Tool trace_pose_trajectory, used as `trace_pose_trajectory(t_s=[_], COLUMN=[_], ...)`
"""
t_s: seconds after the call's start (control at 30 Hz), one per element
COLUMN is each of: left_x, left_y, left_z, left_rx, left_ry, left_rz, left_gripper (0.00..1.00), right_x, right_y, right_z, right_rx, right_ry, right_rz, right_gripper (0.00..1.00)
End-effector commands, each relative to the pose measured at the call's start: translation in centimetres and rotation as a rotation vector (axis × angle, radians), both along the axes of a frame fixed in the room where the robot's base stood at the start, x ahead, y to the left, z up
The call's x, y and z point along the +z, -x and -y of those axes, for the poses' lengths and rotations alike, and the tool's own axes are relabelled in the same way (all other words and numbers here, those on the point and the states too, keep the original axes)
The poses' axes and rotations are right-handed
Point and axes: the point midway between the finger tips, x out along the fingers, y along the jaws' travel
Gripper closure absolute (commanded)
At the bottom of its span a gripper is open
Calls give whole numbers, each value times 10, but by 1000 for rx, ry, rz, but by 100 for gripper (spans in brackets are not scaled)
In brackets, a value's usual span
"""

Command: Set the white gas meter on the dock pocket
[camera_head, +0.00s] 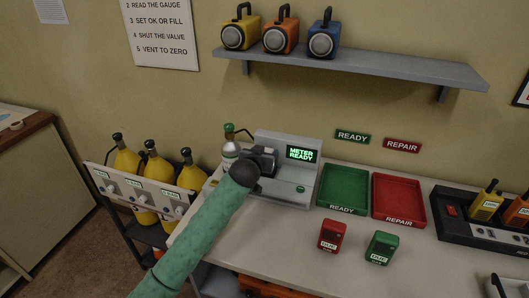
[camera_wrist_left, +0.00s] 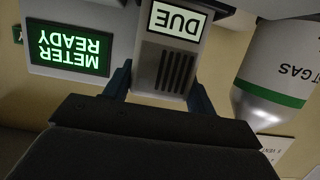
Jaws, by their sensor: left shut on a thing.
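The white gas meter (camera_wrist_left: 168,68) is between the two fingers of my left gripper (camera_wrist_left: 160,88) in the left wrist view. Its small screen reads DUE, upside down in that view. In the head view my left gripper (camera_head: 262,160) is at the left part of the grey dock console (camera_head: 311,180), and it hides the meter and the pocket there. I cannot tell whether the meter touches the pocket. The dock's screen (camera_head: 302,154) reads METER READY; it also shows in the left wrist view (camera_wrist_left: 68,50). My right gripper is not in view.
A gas cylinder (camera_head: 231,151) stands close beside the dock on the left. A green READY tray (camera_head: 344,188) and a red REPAIR tray (camera_head: 399,199) lie to the right. A red meter (camera_head: 331,236) and a green meter (camera_head: 382,248) stand in front. A charger (camera_head: 455,215) is at far right.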

Motion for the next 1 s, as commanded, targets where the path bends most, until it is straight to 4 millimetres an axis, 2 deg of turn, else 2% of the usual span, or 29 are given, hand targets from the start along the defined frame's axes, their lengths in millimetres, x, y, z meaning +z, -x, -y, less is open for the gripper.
trace_pose_trajectory(t_s=[0.1,0.13,0.2,0.23,0.57,0.67,1.0], left_x=[-2,-1,-1,-1,1,2,19], left_y=[0,0,0,0,0,8,64], left_z=[0,0,0,0,0,-2,-21], left_rx=[0,0,0,0,0,-1,-1], left_ry=[1,0,0,0,0,2,2], left_rz=[0,0,0,0,1,2,2], left_gripper=[77,38,24,22,22,22,22], right_x=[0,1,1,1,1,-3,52], right_y=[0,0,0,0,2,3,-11], right_z=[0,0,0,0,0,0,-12], right_rx=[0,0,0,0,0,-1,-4], right_ry=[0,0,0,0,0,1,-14], right_rz=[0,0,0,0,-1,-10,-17], right_gripper=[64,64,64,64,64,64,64])
